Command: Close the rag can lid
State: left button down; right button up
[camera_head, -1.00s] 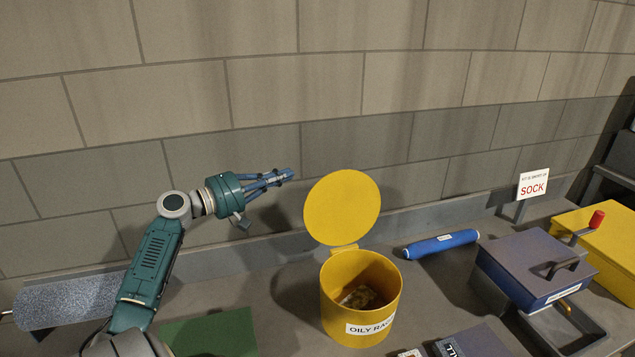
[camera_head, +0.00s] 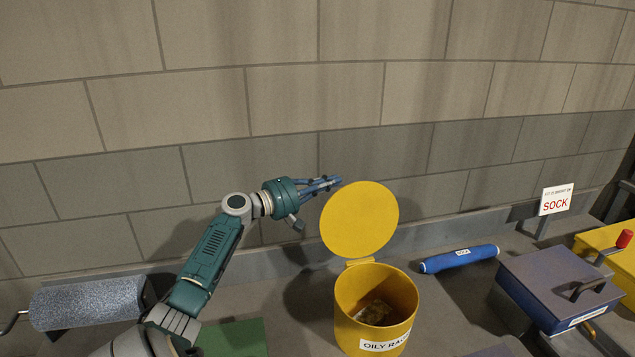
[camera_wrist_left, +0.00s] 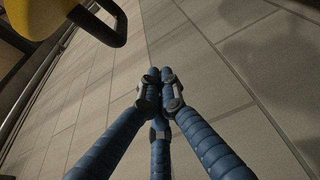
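The yellow rag can (camera_head: 350,318) stands on the bench with its top open and rags (camera_head: 374,312) inside. Its round yellow lid (camera_head: 360,220) stands up from the hinge at the can's back rim. My left gripper (camera_head: 336,183) is at the lid's upper left edge; I cannot tell whether it touches. In the left wrist view its blue fingers (camera_wrist_left: 159,78) are drawn together at the tips with nothing between them. My right gripper is not in view.
A blue roll (camera_head: 459,259) lies right of the can. A blue-grey box (camera_head: 556,285) and a SOCK sign (camera_head: 556,200) are farther right. A green mat (camera_head: 232,338) and a speckled grey roll (camera_head: 88,302) are at left. A block wall (camera_head: 270,90) rises behind.

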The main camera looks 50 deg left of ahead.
pick_arm(q)
jog(key=d+p, duration=0.1)
jog(key=s+d+p, duration=0.1)
jog(key=d+p, duration=0.1)
jog(key=shift+s+d, duration=0.3)
jog(key=shift+d, duration=0.1)
